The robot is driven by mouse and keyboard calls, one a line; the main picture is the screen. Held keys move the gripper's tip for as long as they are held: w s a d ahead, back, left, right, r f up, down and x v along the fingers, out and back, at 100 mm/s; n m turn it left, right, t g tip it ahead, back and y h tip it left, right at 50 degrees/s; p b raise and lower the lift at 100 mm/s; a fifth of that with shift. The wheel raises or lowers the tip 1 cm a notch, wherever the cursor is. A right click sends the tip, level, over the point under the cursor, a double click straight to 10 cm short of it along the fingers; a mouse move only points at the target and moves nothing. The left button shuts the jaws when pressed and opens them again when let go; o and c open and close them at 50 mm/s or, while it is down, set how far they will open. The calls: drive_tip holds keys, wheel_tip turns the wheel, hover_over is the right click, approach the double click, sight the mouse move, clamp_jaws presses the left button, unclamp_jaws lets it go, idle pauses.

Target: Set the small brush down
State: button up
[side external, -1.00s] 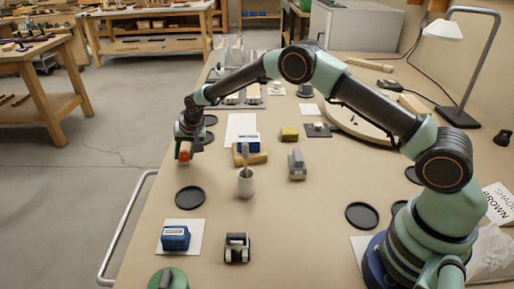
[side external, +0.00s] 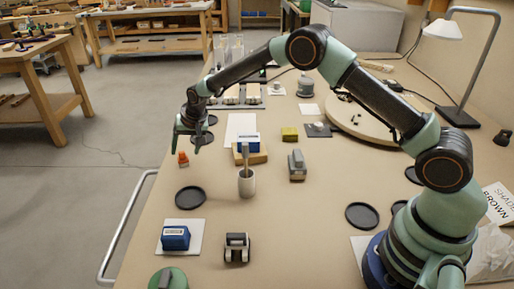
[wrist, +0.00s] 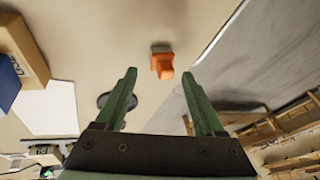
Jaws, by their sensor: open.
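The small brush, an orange piece with a greyish end (side external: 183,160), stands on the bench near its left edge. In the wrist view it shows as an orange block with a grey-brown end (wrist: 163,65), beyond and between the fingertips. My gripper (side external: 187,149) is open and empty above the brush, apart from it. Both green fingers show spread in the wrist view (wrist: 159,74).
A cup with a tall handle in it (side external: 246,185) and an empty black disc (side external: 190,197) are nearer the camera. A white sheet (side external: 238,126) lies to the right. The bench's left edge is close to the brush.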

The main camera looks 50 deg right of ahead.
drive_tip(key=s+d+r+n, duration=0.1)
drive_tip(key=s+d+r, duration=0.2)
drive_tip(key=s+r, duration=0.6)
drive_tip(key=s+d+r+n, duration=0.25)
drive_tip(key=s+r, duration=0.45)
drive_tip(key=r, duration=0.5)
drive_tip(key=s+d+n, duration=0.2)
drive_tip(key=s+d, duration=0.2)
drive_tip(key=s, duration=1.2)
drive_tip(key=shift+d+r+t+h, duration=0.2)
drive_tip(key=shift+r+t+h, duration=0.1)
drive_tip(key=shift+h, duration=0.1)
drive_tip(key=shift+s+d+f, duration=0.1)
drive_tip(key=shift+s+f, duration=0.2)
drive_tip(key=shift+s, duration=0.35)
drive_tip(key=shift+c, duration=1)
